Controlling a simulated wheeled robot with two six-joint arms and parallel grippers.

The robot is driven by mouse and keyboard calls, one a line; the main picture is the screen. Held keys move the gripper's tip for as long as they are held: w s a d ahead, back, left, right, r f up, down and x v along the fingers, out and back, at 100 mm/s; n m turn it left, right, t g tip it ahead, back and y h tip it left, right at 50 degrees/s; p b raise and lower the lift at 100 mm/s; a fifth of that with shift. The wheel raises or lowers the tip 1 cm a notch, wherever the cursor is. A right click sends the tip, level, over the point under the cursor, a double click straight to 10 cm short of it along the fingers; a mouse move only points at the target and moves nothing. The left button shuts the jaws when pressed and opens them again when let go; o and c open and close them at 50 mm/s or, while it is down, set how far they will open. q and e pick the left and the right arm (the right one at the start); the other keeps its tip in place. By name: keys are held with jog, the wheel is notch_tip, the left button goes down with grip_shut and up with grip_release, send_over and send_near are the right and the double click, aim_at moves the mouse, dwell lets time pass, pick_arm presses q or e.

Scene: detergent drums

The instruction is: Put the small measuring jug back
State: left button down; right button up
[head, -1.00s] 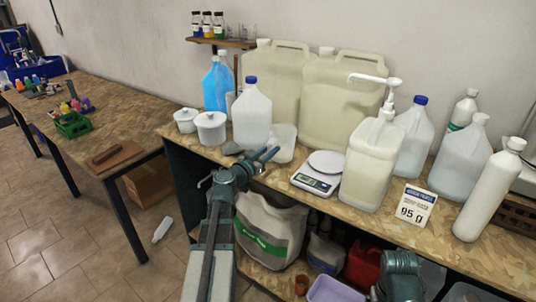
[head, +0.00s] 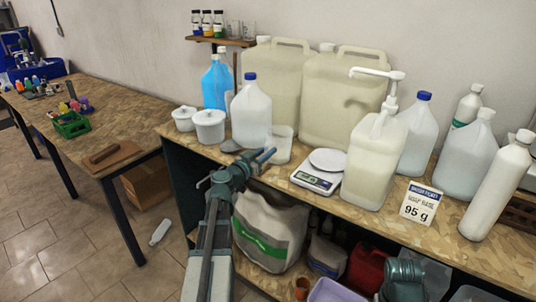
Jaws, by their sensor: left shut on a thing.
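The small measuring jug (head: 283,145) is a translucent, pale vessel on the bench, between a white bottle with a blue cap and the scale. My left gripper (head: 265,156) is at its near left side and is shut on it. The exact contact is small and partly hidden by the fingers. The jug looks upright, and I cannot tell whether it touches the bench.
A blue-capped bottle (head: 251,113) stands close behind the jug. The scale (head: 314,181) is to its right, with an empty pan. A pump drum (head: 371,165) and a sign reading 95 g (head: 419,203) stand farther right. White lidded pots (head: 210,128) are at left.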

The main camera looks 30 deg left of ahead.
pick_arm(q)
jog(key=shift+f, duration=0.1)
jog(key=shift+f, duration=0.15)
jog(key=c, duration=0.7)
grip_release()
jog(key=shift+r, duration=0.2)
jog(key=shift+s, duration=0.3)
jog(key=s, duration=0.7)
jog(key=s+a, duration=0.1)
jog(key=s, duration=0.3)
jog(key=shift+s, duration=0.2)
